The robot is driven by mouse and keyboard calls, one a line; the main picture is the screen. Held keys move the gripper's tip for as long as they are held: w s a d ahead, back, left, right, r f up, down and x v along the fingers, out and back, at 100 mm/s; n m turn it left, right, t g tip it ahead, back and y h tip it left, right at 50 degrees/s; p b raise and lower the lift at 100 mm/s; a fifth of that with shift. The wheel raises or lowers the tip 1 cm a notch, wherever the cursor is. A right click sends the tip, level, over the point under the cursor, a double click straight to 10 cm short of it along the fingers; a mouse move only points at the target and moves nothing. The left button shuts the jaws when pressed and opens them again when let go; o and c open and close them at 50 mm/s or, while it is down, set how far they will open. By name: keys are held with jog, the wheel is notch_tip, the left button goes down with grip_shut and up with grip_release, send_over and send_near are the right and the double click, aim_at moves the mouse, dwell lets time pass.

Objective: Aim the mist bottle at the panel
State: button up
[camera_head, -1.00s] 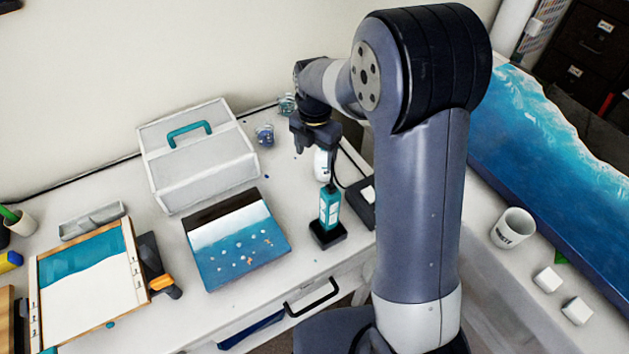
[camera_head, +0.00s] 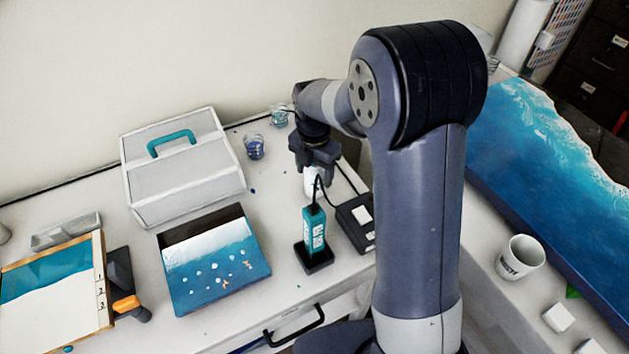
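A white bottle (camera_head: 312,182), which looks like the mist bottle, is directly below my gripper (camera_head: 316,165) near the back of the white table. Its lower part is hidden behind a teal device. My gripper points down with its fingers around or just above the bottle's top; I cannot tell whether they grip it. A square panel (camera_head: 212,274) with a dark strip, a white band and blue paint with small spots lies to the left, apart from the bottle. I cannot see which way the nozzle faces.
The teal device (camera_head: 314,230) stands upright in a black base, its cable near a black box (camera_head: 357,218). A white case (camera_head: 182,168), two small cups (camera_head: 254,147) (camera_head: 279,116), a clipped board (camera_head: 50,298) and an orange-black tool (camera_head: 127,300) are around. A mug (camera_head: 519,257) stands right.

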jog(key=c, duration=1)
jog(key=shift+r, duration=0.1)
